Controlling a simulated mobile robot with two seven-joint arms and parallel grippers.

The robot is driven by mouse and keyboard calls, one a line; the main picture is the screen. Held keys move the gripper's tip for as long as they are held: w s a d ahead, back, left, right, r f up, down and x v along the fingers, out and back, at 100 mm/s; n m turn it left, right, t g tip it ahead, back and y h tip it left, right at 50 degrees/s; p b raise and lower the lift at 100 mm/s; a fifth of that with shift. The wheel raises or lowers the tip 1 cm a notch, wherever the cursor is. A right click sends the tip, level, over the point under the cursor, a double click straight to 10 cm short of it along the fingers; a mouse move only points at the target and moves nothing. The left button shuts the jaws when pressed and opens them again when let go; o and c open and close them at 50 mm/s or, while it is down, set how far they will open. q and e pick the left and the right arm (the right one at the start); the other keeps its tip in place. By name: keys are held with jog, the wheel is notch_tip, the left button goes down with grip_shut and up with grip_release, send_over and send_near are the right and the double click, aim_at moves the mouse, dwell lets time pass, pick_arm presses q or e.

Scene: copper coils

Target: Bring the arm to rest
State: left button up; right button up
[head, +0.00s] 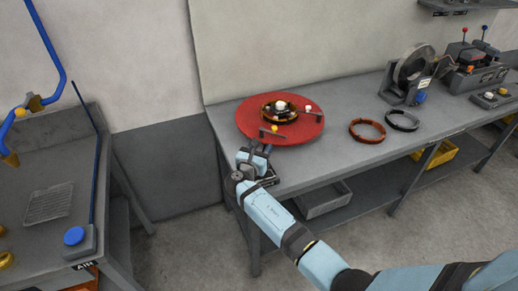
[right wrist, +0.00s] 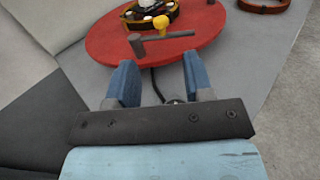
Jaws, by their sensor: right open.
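My right arm reaches up from the lower right in the head view. Its gripper (head: 259,152) is at the near left edge of the red round plate (head: 252,111). In the right wrist view the blue fingers (right wrist: 162,76) are apart with nothing held between them, and the red plate (right wrist: 190,42) lies beyond their tips. A dark ring-shaped part with a copper-coloured winding (head: 279,112) sits on the plate. A dark bar handle with a yellow knob (right wrist: 160,23) is on the plate's near side. My left gripper is not in view.
A reddish copper coil (head: 367,131) and a dark grey ring (head: 402,121) lie on the grey bench (head: 345,155). A machine with a large wheel (head: 414,66) stands behind them. A grey bin (head: 323,200) is below. Another bench (head: 50,170) stands left, with floor between.

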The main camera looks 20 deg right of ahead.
dwell(0.5)
jog(key=s+d+f+m+g+y, duration=0.2)
jog(key=s+f+m+g, duration=0.15)
jog(key=s+m, duration=0.55)
jog(key=s+d+f+m+g+y, duration=0.25)
jog(key=s+f+m, duration=0.2)
jog(key=s, duration=0.75)
jog(key=s+a+r+m+g+y, duration=0.1)
jog(key=s+a+r+m+y, duration=0.2)
jog(key=s, duration=0.5)
jog(key=s+a+r+m+g+y, duration=0.1)
jog(key=s+r+m+y, duration=0.15)
jog(key=s+m, duration=0.35)
jog(key=s+a+r+m+g+y, duration=0.1)
jog(key=s+r+m+y, duration=0.15)
jog(key=s, duration=0.65)
jog(key=w+a+f+t+y+p, duration=0.1)
jog(key=w+a+f+t+y, duration=0.1)
jog(key=f, duration=0.3)
jog(key=w+a+f+n+t+y+p, duration=0.1)
jog(key=w+a+f+t+p, duration=0.1)
jog(key=w+a+f+t, duration=0.2)
jog(key=shift+a+f+t+y, duration=0.35)
jog(key=shift+a+f+t, duration=0.15)
jog(key=shift+f+t, duration=0.25)
jog(key=shift+w, duration=0.15)
jog(key=shift+c, duration=0.4)
